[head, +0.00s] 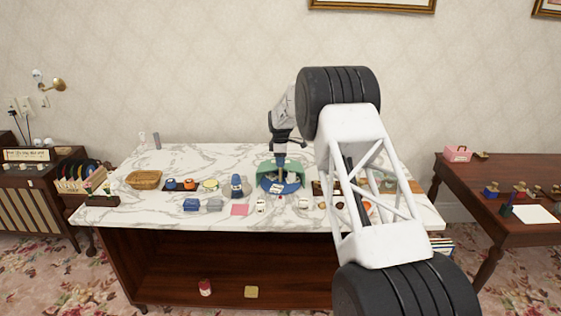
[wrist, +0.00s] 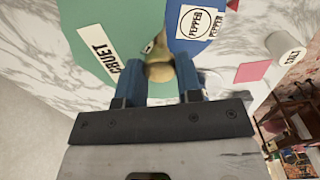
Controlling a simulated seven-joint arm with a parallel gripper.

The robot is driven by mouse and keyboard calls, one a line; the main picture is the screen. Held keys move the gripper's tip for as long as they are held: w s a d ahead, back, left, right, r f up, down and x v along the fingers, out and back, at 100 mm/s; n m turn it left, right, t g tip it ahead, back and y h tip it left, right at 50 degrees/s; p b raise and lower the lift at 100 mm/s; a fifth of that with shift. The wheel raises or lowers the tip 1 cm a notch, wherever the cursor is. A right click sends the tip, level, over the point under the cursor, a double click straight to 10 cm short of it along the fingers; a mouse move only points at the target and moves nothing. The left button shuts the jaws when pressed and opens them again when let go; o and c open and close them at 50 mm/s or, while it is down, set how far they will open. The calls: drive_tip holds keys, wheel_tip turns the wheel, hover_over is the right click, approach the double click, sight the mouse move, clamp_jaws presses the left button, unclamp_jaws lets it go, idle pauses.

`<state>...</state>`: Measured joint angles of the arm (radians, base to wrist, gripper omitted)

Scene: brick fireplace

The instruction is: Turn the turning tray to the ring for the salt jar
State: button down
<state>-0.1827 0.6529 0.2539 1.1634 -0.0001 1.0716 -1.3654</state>
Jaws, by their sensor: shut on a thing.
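The turning tray (head: 280,187) is blue and shows at the front of a green cover (head: 263,168). In the wrist view, the blue surface (wrist: 182,42) bears a white label with a ring marked PEPPER (wrist: 197,20); the green cover bears a CRUET label (wrist: 98,49). No ring marked for salt is visible. My gripper (wrist: 158,75) has its blue fingers on either side of a tan knob (wrist: 160,66) and is shut on it. The white salt jar (wrist: 285,44), marked SALT, stands off the tray; in the head view it appears in front (head: 261,206).
A pink square (head: 240,210) lies left of the salt jar. A dark blue object (head: 236,186), blue and grey boxes (head: 191,204) and a wicker basket (head: 144,180) are further left on the marble top. My arm hides part of the right side.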

drive_tip(key=shift+r+n, duration=0.1)
drive_tip(key=shift+n, duration=8.9)
drive_tip(key=c, duration=0.8)
unclamp_jaws()
